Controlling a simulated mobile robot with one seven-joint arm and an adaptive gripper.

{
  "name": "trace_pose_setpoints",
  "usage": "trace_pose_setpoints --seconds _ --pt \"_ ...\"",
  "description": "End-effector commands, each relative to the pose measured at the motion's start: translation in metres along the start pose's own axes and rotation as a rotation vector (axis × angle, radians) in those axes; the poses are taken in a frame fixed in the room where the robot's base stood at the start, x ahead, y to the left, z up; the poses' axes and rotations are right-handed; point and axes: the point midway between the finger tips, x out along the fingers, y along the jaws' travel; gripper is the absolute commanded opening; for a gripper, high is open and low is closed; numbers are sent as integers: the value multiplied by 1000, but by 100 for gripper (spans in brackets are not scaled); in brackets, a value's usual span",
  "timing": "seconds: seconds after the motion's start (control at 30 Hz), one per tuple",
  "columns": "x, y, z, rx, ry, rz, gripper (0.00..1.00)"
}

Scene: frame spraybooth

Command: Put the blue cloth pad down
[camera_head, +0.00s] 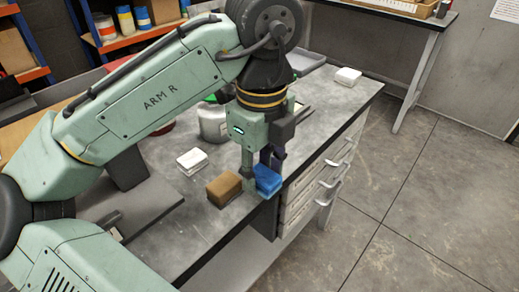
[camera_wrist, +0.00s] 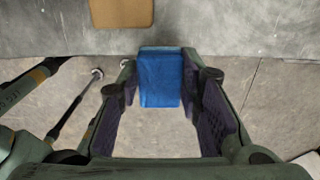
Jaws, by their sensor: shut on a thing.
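The blue cloth pad (camera_head: 268,182) is a small blue block at the drawer-side edge of the grey bench (camera_head: 205,232). My gripper (camera_head: 262,178) points down over this edge, its fingers shut on the pad. In the wrist view the pad (camera_wrist: 160,80) sits between the fingertips of my gripper (camera_wrist: 162,88), mostly against the floor, with its top end overlapping the bench edge. I cannot tell whether it touches the bench.
A brown block (camera_head: 224,190) lies on the bench close beside the pad. A white block (camera_head: 192,161), a grey pot (camera_head: 213,122) and another white block (camera_head: 347,76) stand farther back. Drawers with handles (camera_head: 328,197) stick out below the edge. Bare bench lies between the blocks.

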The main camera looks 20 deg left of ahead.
Motion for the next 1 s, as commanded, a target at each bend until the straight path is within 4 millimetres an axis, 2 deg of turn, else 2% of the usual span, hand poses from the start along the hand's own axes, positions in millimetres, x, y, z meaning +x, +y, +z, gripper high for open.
trace_pose_setpoints --seconds 0.1,0.33,0.5,0.73,1.0 --pt "1 -24 22 -1 4 2 10" --pt "5 -57 53 -2 0 2 10" --pt "12 -63 60 -2 -1 2 10" --pt "40 -62 59 -3 -2 2 10" --pt "44 -63 59 -2 -1 0 10"
